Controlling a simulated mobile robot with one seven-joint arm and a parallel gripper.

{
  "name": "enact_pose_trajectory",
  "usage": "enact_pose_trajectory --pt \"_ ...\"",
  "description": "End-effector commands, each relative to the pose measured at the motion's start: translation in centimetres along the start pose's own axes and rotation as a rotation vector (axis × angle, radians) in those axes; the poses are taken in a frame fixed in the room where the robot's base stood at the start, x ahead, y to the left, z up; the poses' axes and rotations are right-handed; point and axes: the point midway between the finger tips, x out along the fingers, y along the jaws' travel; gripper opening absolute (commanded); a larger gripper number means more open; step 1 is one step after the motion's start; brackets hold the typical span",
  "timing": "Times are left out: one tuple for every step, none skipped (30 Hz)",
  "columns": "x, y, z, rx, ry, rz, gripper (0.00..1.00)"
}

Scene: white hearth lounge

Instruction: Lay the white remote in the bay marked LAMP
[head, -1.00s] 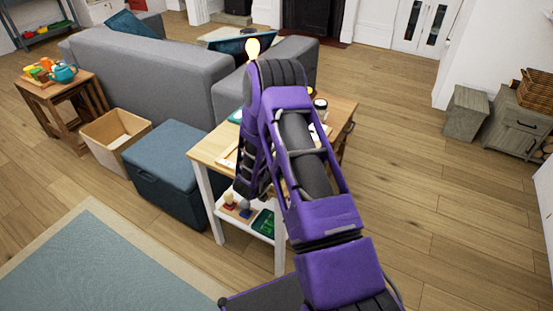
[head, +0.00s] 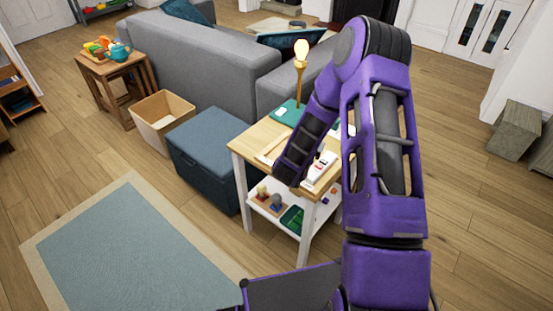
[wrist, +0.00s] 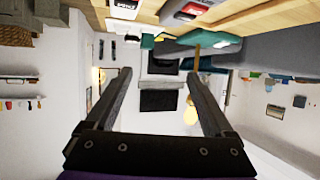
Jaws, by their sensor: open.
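A white holder (head: 320,168) with dark and red details stands at the front right of the wooden-topped table (head: 262,134). A small white item (head: 281,112) lies on the teal mat (head: 291,104) farther back. I cannot tell which white piece is the remote, and no LAMP lettering is readable. In the wrist view, the tabletop is upside down along the top edge, with a white block with a dark label (wrist: 125,9). My gripper (wrist: 158,75) is open and empty between its fingers. In the head view its fingers cannot be made out beyond my forearm.
The lower shelf (head: 268,208) holds small items.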

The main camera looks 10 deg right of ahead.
Motion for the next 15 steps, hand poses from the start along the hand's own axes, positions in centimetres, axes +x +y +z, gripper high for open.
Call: enact_pose_trajectory --pt "-0.6 -0.6 0.4 -0.017 -0.001 -0.047 0.87" --pt "-1.0 -0.9 0.4 -0.028 -0.002 -0.074 0.87" --pt "-1.6 -1.5 0.4 -0.043 -0.002 -0.111 0.87" --pt "-2.1 -1.9 0.5 -0.054 -0.001 -0.138 0.87" --pt "-2.6 -2.2 0.5 -0.065 0.0 -0.166 0.87" --pt "-3.3 -2.7 0.6 -0.081 -0.001 -0.201 0.87" --pt "-3.8 -3.0 0.6 -0.092 0.0 -0.225 0.87" --pt "-4.3 -3.3 0.7 -0.102 0.0 -0.25 0.87" --pt "-5.0 -3.7 0.8 -0.117 0.0 -0.282 0.87" --pt "-5.5 -4.0 0.9 -0.129 0.002 -0.307 0.87" --pt "-6.0 -4.3 1.0 -0.14 0.002 -0.331 0.87" --pt "-6.7 -4.7 1.1 -0.153 0.004 -0.36 0.87" --pt "-7.2 -4.9 1.2 -0.163 0.004 -0.381 0.87" --pt "-7.7 -5.1 1.4 -0.174 0.006 -0.402 0.87" --pt "-8.4 -5.4 1.5 -0.187 0.006 -0.428 0.87"
